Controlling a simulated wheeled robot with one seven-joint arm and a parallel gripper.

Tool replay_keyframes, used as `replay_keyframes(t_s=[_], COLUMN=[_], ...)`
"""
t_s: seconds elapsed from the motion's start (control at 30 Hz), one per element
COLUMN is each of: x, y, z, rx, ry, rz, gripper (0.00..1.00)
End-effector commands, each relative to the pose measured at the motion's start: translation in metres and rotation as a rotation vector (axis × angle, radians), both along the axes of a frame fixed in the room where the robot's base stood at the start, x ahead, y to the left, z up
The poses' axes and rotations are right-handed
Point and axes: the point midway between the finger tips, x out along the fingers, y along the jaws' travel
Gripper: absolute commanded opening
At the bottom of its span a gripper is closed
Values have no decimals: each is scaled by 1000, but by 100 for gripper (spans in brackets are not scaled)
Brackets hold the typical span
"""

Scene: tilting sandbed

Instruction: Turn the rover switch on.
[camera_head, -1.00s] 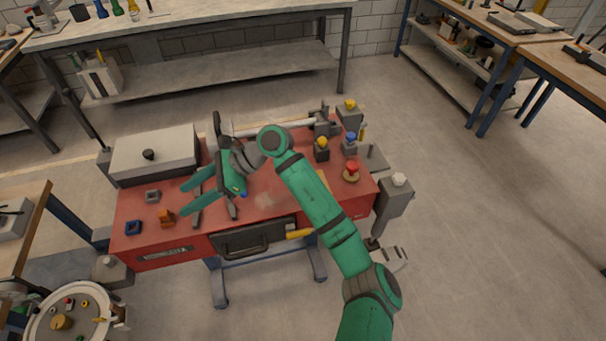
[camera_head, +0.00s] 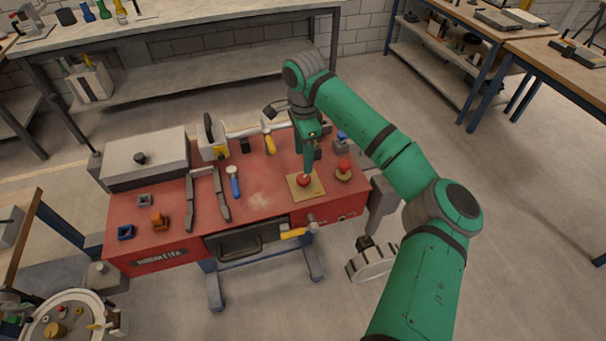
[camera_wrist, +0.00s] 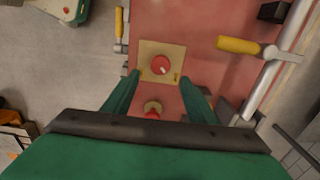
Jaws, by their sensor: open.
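A round red knob (camera_head: 304,181) on a square tan plate (camera_head: 316,190) sits on the red bench top; it looks like the rover switch, though I see no label naming it. In the wrist view the knob (camera_wrist: 161,65) has a small white mark near its lower right edge, and the plate has small yellow marks. My gripper (camera_head: 308,172) points down just above the knob. In the wrist view its two green fingers (camera_wrist: 161,84) are spread apart, with nothing between the tips, and the knob shows slightly beyond them. I cannot tell any contact.
A second red button (camera_head: 343,168) on a yellowish base stands right of the plate. A yellow-handled lever (camera_head: 269,143) and pipe lie behind; another yellow handle (camera_head: 293,233) is at the front edge. A blue-handled tool (camera_head: 234,183) stands left.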

Motion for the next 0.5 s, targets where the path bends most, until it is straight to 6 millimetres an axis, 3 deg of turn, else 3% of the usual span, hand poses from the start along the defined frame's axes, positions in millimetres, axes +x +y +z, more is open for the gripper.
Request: replay_keyframes(t_s=[0.3, 0.5], x=[-1, 0], y=[0, 1], z=[-57, -79], rx=[3, 4], ry=[2, 1], rz=[-1, 0], gripper=[52, 52])
